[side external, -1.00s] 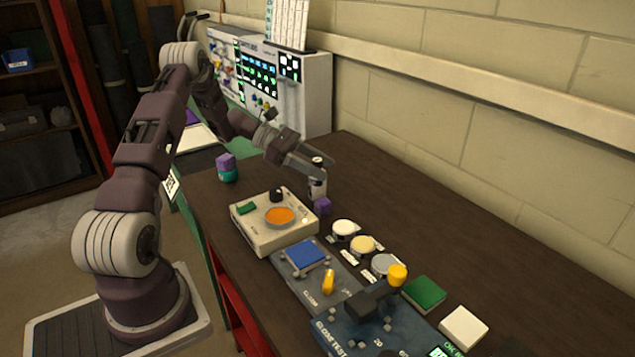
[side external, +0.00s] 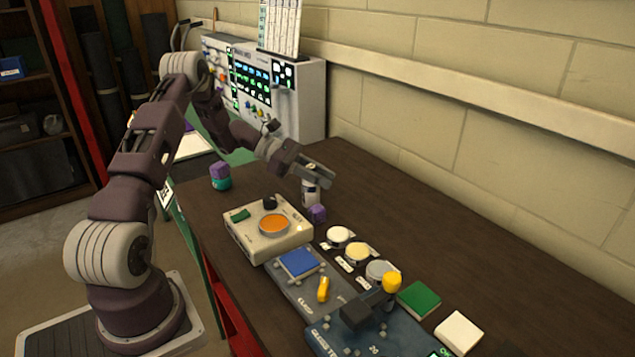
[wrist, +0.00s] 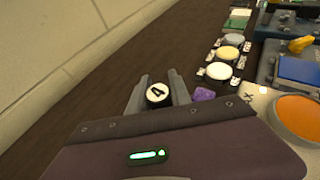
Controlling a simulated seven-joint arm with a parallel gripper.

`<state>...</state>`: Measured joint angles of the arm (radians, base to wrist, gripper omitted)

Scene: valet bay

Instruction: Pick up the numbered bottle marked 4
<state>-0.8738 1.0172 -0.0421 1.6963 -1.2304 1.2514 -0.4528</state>
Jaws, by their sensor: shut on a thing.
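The bottle marked 4 (wrist: 157,94) shows its white cap with a black 4 in the wrist view, between the two fingers. In the side view the bottle (side external: 310,192) is a small white and dark cylinder, upright, below my gripper's fingers. My gripper (side external: 314,176) is shut on the bottle near its top; the fingers also show in the wrist view (wrist: 158,92). I cannot tell whether the bottle's base touches the table.
A purple block (side external: 317,213) lies close beside the bottle. A beige box with an orange disc (side external: 273,224) is in front. A teal and purple object (side external: 220,177) stands to the left. Round pads (side external: 357,251) run to the right. The dark table (side external: 430,220) is clear toward the wall.

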